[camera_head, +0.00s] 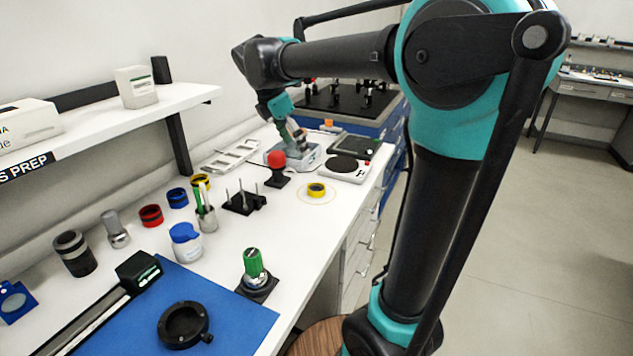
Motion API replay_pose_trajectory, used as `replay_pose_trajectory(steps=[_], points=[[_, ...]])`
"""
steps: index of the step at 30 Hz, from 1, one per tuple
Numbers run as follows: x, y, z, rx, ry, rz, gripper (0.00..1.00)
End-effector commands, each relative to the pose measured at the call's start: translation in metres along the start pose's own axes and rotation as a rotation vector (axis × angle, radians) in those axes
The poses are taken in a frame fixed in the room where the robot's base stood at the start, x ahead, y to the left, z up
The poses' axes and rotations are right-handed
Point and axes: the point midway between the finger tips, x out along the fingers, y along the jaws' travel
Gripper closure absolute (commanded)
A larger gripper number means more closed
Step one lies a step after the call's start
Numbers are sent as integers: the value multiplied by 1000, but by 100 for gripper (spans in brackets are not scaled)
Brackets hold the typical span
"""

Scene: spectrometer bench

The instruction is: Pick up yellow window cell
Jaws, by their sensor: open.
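A yellow ring-shaped cell (316,189) with a dark centre lies flat inside a thin circle on the white bench, near its front edge. A second yellow-and-black ring (201,180) stands farther left, in a row with a blue and a red one; a cup of pens partly covers it. I cannot tell by look alone which is the named window cell. My gripper (301,143) points down over a grey tray-like device at the back, behind and apart from both yellow rings. It is small in view; its jaws are open, and I see nothing held.
A red-topped knob (277,167), a black pin rack (242,200) and a white-and-black hotplate-like device (343,168) stand around the nearer ring. A blue-lidded jar (185,242) and a green-topped piece (255,266) stand closer. Bench between is clear.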

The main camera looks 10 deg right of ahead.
Motion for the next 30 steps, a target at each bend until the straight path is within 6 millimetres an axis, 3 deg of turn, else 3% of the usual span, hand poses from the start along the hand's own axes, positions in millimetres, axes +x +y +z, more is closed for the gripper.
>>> replay_pose_trajectory(steps=[5,18,30], points=[[15,1,0,-14,-3,-3,26],[100,0,0,-11,-3,-2,26],[135,0,-1,-12,-2,-2,26]])
